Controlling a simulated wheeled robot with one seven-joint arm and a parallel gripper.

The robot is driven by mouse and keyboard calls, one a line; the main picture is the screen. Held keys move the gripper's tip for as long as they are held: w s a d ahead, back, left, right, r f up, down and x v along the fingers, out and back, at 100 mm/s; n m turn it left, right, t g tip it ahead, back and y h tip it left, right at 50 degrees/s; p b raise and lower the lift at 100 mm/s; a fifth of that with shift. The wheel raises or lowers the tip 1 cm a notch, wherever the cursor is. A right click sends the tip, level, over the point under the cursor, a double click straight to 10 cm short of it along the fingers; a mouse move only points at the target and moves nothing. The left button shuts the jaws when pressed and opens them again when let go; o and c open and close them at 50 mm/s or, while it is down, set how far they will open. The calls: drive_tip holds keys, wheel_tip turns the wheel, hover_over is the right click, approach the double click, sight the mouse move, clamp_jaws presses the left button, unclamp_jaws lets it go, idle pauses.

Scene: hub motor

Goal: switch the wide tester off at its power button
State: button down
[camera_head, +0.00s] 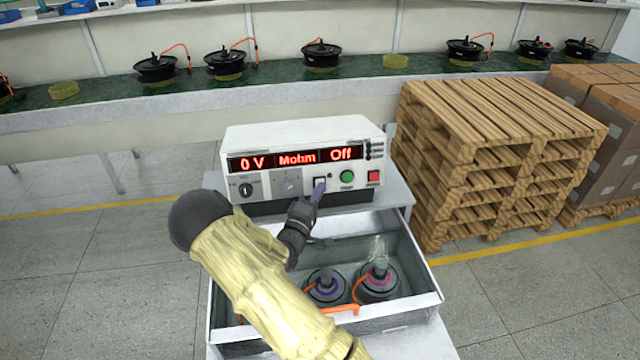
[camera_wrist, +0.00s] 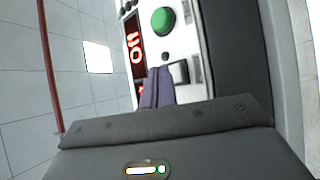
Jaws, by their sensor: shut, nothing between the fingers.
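The wide tester (camera_head: 290,138) is a white box on a stand in the middle of the head view. Its red display (camera_head: 297,159) reads "0 V", "Mohm" and "Off". The square power button (camera_head: 319,181) is on the lower front panel, left of a round green button (camera_head: 347,176) and a red button (camera_head: 373,177). My gripper (camera_head: 319,187) is shut and empty, its fingertips at the power button and partly covering it. In the wrist view, the shut purple-grey fingers (camera_wrist: 156,88) reach the panel beside a dark button (camera_wrist: 179,71). I cannot tell whether they touch it.
Below the tester is an open grey bin (camera_head: 425,279) holding two hub motors (camera_head: 378,282) with orange cables. Stacked wooden pallets (camera_head: 490,150) and cartons (camera_head: 612,125) stand to the right. Behind runs a long bench (camera_head: 200,117) with several motors. The floor at left is clear.

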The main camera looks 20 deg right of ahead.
drive_tip(key=shift+s, duration=0.25)
drive_tip(key=shift+s+a+r+p, duration=0.15)
drive_tip(key=shift+s+r+p, duration=0.05)
drive_tip(key=shift+s, duration=0.6)
drive_tip(key=shift+s+a+r+p, duration=0.2)
drive_tip(key=shift+s+r, duration=0.05)
drive_tip(key=shift+s, duration=0.5)
drive_tip(key=shift+s+a+r+p, duration=0.15)
drive_tip(key=shift+s+r+p, duration=0.05)
drive_tip(key=shift+s, duration=0.6)
drive_tip(key=shift+s, duration=0.15)
drive_tip(key=s+a+r+p, duration=0.1)
drive_tip(key=s, duration=0.5)
drive_tip(key=shift+s+a+r, duration=0.2)
drive_tip(key=shift+r, duration=0.15)
